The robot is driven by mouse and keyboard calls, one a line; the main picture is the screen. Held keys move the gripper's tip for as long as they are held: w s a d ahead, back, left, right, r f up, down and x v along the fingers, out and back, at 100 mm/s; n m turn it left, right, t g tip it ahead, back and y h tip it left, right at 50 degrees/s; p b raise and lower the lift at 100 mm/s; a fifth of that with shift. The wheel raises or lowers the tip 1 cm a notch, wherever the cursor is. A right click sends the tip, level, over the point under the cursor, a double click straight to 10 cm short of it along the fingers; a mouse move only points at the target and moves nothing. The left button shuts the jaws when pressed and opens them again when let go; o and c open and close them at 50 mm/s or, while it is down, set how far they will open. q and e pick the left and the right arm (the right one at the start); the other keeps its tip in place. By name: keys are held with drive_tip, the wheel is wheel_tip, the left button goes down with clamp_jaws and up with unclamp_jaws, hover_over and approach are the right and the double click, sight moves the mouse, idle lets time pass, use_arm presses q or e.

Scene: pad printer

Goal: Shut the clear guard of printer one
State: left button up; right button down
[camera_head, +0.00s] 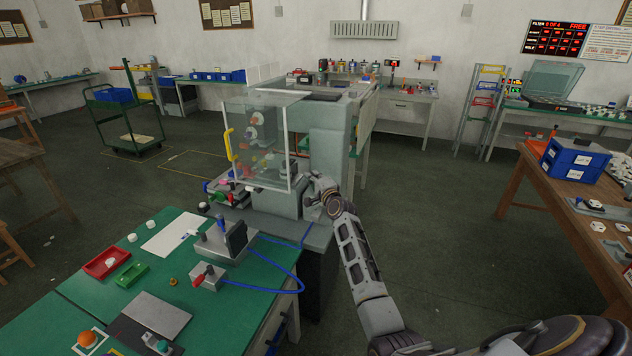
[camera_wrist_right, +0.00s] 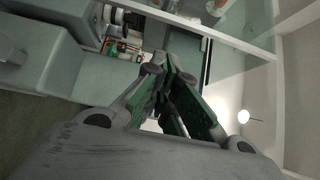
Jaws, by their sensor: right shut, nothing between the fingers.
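Printer one (camera_head: 328,135) is a grey machine on a stand behind the green bench. Its clear guard (camera_head: 268,125) is a see-through panel with a yellow handle (camera_head: 229,145) on its left edge. It stands out at the printer's front left, and I cannot tell its exact angle. My right gripper (camera_head: 314,190) is shut and empty, low beside the guard's right edge; I cannot tell whether it touches. In the wrist view, my right gripper (camera_wrist_right: 168,85) has its fingers together below a clear panel edge (camera_wrist_right: 215,36). My left gripper is out of view.
The green bench (camera_head: 75,290) at front left holds a red tray (camera_head: 106,263), a green tray (camera_head: 132,275) and a fixture (camera_head: 222,240) with a blue hose. A wooden table with blue bins (camera_head: 573,160) stands right. Floor between is clear.

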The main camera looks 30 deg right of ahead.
drive_tip(key=shift+s+a, duration=0.1)
drive_tip(key=shift+s, duration=1.45)
drive_tip(key=s+a+f+n+g, duration=0.2)
drive_tip(key=s+a+f+n, duration=0.15)
drive_tip(key=f, duration=0.85)
drive_tip(key=s+a+f+n+g+y, duration=0.15)
drive_tip(key=s+f, duration=0.25)
drive_tip(key=f, duration=0.9)
drive_tip(key=s+a+f+n+g, duration=0.3)
drive_tip(key=s+a+f, duration=0.1)
drive_tip(key=f, duration=0.8)
drive_tip(key=s+a+f+n+g, duration=0.2)
drive_tip(key=s+f+n+g, duration=0.1)
drive_tip(key=s+f, duration=0.8)
drive_tip(key=s+a+f+n+g, duration=0.2)
drive_tip(key=s+f, duration=0.6)
drive_tip(key=s, duration=0.2)
drive_tip(key=s+a+f+n+g, duration=0.1)
drive_tip(key=s+f+n+g, duration=0.15)
drive_tip(key=s+f, duration=0.7)
drive_tip(key=s+f+n+g, duration=0.1)
drive_tip(key=s+f+n, duration=0.1)
drive_tip(key=s, duration=1.2)
drive_tip(key=s+f+n+g, duration=0.2)
drive_tip(key=s+f+n, duration=0.1)
drive_tip(key=s, duration=1)
drive_tip(key=shift+s+a+f+n, duration=0.35)
drive_tip(key=shift+s+f, duration=0.05)
drive_tip(key=shift+f, duration=0.25)
